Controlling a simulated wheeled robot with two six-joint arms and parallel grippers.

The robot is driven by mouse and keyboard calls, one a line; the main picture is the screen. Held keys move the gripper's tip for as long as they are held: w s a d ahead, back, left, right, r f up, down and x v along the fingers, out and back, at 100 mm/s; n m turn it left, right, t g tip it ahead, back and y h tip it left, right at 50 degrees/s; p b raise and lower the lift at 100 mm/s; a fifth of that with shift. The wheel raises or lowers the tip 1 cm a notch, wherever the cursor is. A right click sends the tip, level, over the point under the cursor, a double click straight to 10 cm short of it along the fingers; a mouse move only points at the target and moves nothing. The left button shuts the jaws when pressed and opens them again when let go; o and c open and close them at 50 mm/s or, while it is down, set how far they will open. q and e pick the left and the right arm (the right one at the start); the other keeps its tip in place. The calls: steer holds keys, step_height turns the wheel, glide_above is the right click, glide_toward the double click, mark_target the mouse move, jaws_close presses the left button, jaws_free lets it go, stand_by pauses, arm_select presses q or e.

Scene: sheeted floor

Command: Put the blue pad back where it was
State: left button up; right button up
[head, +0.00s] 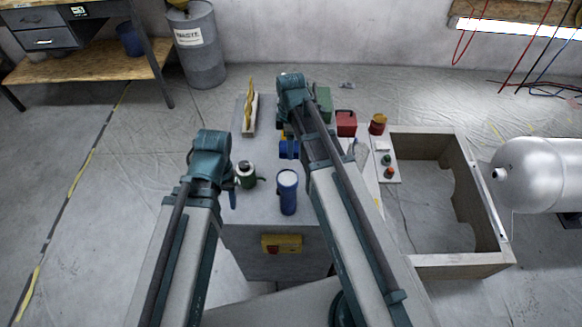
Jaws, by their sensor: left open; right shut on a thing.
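My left gripper (231,196) hangs at the left edge of the grey cabinet top, beside a dark green round can; it is open and mostly hidden by its own wrist. My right gripper (286,118) is over the middle of the cabinet top, largely hidden under its wrist and arm. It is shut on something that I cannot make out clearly. A small blue item (289,149) shows beside my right forearm, partly covered; I cannot tell whether it is the blue pad or whether the gripper touches it.
An open wooden frame (464,259) and a silver tank (545,175) lie right.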

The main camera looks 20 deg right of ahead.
arm_select(q)
steer(key=shift+f+b, duration=4.3)
steer(key=shift+f, duration=0.4)
arm_select(e)
steer(key=shift+f, duration=4.65)
arm_select(q)
steer(key=shift+f, duration=0.15)
arm_select(e)
steer(key=shift+f, duration=0.15)
steer(key=o, duration=1.2)
step_height(320, 180, up, 12)
steer(key=p, duration=1.2)
steer(key=shift+r, duration=0.25)
arm_select(q)
step_height(320, 180, up, 12)
steer(key=shift+r, duration=0.2)
arm_select(e)
steer(key=shift+f, duration=0.1)
